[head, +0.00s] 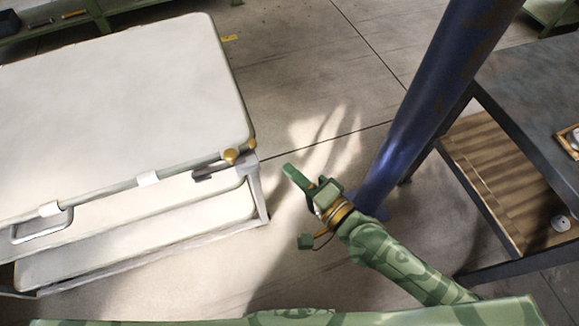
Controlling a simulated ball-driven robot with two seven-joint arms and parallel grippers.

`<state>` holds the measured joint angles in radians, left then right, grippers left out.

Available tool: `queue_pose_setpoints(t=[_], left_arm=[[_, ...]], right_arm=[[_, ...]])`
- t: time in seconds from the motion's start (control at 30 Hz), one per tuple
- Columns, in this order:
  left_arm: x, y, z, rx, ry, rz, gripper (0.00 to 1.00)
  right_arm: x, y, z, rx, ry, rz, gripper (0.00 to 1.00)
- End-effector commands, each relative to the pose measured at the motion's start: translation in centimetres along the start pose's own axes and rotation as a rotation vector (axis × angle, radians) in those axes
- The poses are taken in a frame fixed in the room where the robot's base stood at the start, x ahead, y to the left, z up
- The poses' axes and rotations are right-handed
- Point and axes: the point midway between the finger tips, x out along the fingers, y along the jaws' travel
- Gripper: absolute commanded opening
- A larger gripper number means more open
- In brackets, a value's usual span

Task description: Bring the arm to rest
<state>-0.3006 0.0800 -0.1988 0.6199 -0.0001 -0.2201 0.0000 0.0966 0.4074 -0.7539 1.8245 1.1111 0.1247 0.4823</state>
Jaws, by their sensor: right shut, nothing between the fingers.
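My right arm (405,262) is green and comes in from the lower right. My right gripper (292,172) points up and left over the bare floor, between the white cart and the blue pillar. It is shut and holds nothing. It appears apart from the cart's corner. My left gripper is not in view.
A white padded cart (120,90) with a lower shelf (150,240) stands at the left. A dark blue pillar (425,100) rises just right of my gripper. A dark table (530,90) with a wooden lower shelf (500,185) stands at the right. Concrete floor (300,70) lies clear between them.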

Motion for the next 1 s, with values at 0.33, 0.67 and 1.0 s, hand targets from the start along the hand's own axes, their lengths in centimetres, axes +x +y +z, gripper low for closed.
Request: queue_pose_setpoints(t=[0.33, 0.67, 1.0], left_arm=[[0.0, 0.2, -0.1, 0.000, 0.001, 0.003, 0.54], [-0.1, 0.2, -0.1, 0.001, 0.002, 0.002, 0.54], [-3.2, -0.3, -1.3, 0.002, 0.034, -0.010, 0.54]], right_arm=[[0.0, 0.0, 0.0, 0.000, 0.000, 0.000, 0.00], [-1.0, 7.6, -1.1, -0.430, -0.057, 0.174, 0.00], [-19.6, 30.2, -1.7, -1.025, -0.440, 0.878, 0.00]])
